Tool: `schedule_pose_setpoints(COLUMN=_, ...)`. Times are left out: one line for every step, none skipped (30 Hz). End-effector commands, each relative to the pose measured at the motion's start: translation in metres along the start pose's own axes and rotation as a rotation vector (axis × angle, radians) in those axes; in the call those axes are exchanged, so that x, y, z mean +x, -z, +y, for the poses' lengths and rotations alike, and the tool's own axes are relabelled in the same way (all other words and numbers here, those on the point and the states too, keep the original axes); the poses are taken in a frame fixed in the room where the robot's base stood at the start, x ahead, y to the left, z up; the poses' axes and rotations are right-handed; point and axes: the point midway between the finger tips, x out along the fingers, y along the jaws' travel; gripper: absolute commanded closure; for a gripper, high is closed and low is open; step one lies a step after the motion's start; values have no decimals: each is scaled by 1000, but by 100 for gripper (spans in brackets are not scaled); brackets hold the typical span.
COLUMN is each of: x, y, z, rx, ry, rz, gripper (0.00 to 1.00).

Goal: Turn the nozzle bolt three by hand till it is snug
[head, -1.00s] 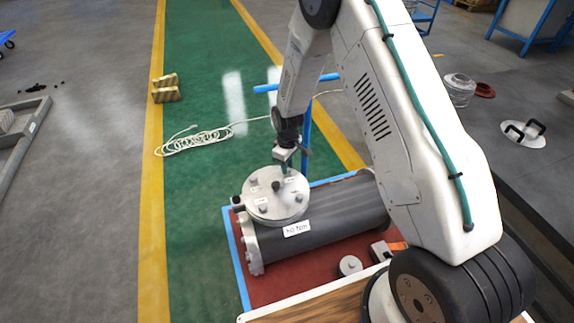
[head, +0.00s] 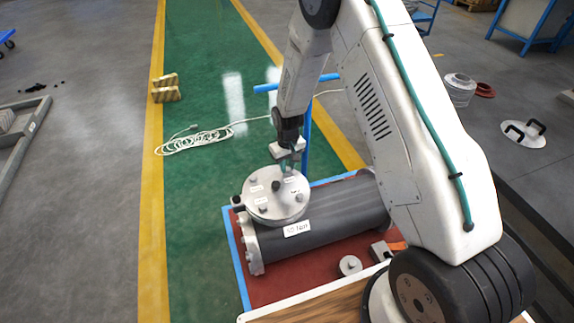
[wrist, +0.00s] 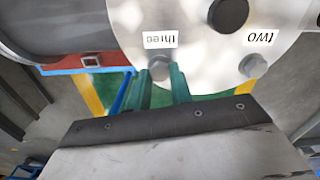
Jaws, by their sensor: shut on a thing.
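The round grey nozzle flange (head: 270,208) sits on top of the dark cylindrical shell (head: 335,215), with several bolts around its rim and a dark knob in its middle. In the wrist view, bolt three (wrist: 160,68) is beside the label "three" (wrist: 160,40) at the flange's edge. My gripper (wrist: 161,76) has its green fingers closed on bolt three's head, one on each side. In the head view my gripper (head: 288,172) points down at the flange's far edge, and its fingertips are hard to make out. Bolt two (wrist: 252,66) stands near its label "two" (wrist: 250,39).
The shell lies on a red mat (head: 290,286) edged in blue tape. A small grey round part (head: 350,265) and a block (head: 381,249) lie in front of the shell. A blue stand (head: 307,125) rises just behind my gripper. A coiled cable (head: 195,141) lies on the green floor.

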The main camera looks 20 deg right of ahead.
Motion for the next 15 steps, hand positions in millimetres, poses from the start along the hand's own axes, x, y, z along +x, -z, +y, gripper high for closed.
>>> schedule_pose_setpoints(x=-1, y=0, z=0, rx=42, ry=0, rz=1, gripper=100)
schedule_pose_setpoints(x=-1, y=0, z=0, rx=71, ry=0, rz=1, gripper=100)
schedule_pose_setpoints(x=-1, y=0, z=0, rx=109, ry=0, rz=1, gripper=100)
schedule_pose_setpoints(x=-1, y=1, z=0, rx=137, ry=0, rz=1, gripper=100)
schedule_pose_setpoints(x=-1, y=1, z=0, rx=166, ry=0, rz=1, gripper=100)
schedule_pose_setpoints(x=-1, y=1, z=0, rx=204, ry=0, rz=1, gripper=100)
schedule_pose_setpoints(x=-2, y=1, z=0, rx=232, ry=0, rz=1, gripper=100)
schedule_pose_setpoints(x=-2, y=1, z=0, rx=260, ry=0, rz=1, gripper=100)
schedule_pose_setpoints(x=-2, y=1, z=0, rx=297, ry=0, rz=2, gripper=100)
schedule_pose_setpoints(x=-2, y=1, z=0, rx=324, ry=0, rz=2, gripper=100)
schedule_pose_setpoints(x=-2, y=1, z=0, rx=350, ry=0, rz=2, gripper=100)
schedule_pose_setpoints(x=-2, y=1, z=0, rx=385, ry=0, rz=2, gripper=100)
schedule_pose_setpoints(x=-2, y=1, z=0, rx=410, ry=0, rz=2, gripper=100)
schedule_pose_setpoints(x=-2, y=1, z=0, rx=435, ry=0, rz=2, gripper=100)
schedule_pose_setpoints(x=-2, y=1, z=0, rx=466, ry=0, rz=2, gripper=100)
